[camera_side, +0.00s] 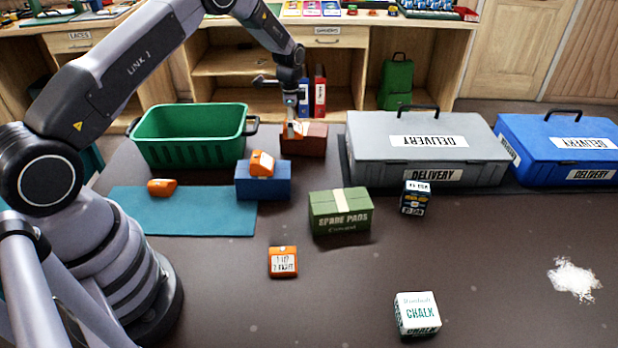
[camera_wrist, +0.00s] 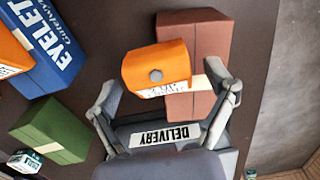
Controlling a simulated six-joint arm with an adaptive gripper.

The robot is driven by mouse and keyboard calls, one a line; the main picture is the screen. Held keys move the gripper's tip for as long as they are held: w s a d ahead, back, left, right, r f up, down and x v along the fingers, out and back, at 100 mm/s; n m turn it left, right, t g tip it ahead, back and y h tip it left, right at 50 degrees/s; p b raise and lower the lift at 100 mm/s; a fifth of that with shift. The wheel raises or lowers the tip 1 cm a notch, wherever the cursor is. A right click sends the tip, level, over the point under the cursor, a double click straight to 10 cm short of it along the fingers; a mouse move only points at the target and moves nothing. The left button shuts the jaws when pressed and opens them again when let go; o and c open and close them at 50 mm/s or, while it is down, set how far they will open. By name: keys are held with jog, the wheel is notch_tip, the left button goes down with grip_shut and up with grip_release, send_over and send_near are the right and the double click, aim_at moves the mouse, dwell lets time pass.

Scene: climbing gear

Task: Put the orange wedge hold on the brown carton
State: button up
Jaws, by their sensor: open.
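The brown carton (camera_side: 315,140) stands at the back of the work surface, right of the green basket. An orange wedge hold (camera_side: 298,129) with a white label appears to rest on its top, partly hidden by my gripper (camera_side: 291,117) in the side view. In the wrist view, the orange hold (camera_wrist: 155,62) lies over the brown carton (camera_wrist: 195,30) and sticks out past its left edge. My gripper (camera_wrist: 165,85) is open, with its fingers apart on either side of the hold's near end. Whether a finger touches it I cannot tell.
Another orange hold (camera_side: 262,163) sits on the blue carton (camera_side: 263,186). One more (camera_side: 162,187) lies on the teal mat (camera_side: 200,220). A green carton (camera_side: 340,212), green basket (camera_side: 190,140), grey case (camera_side: 420,150) and orange box (camera_side: 283,262) stand around.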

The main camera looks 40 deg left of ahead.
jog(key=shift+r, duration=0.1)
notch_tip(320, 180, up, 14)
jog(key=s+d+r+n+t, duration=0.1)
jog(key=s+d+r+n, duration=0.15)
jog(key=s+r, duration=0.45)
jog(key=s+d+r+n+t, duration=0.1)
jog(key=s+d+r, duration=0.3)
jog(key=r, duration=0.5)
jog(key=s+d+r+n+t, duration=0.1)
jog(key=s+d+r, duration=0.15)
jog(key=s, duration=0.45)
jog(key=s+d+r+n+t, duration=0.1)
jog(key=s+r+n, duration=0.15)
jog(key=s, duration=0.45)
jog(key=s+d+f+n+t, duration=0.1)
jog(key=s+d+f+n, duration=0.1)
jog(key=s, duration=1.1)
jog(key=shift+s+t, duration=0.3)
jog(key=shift+o, duration=0.5)
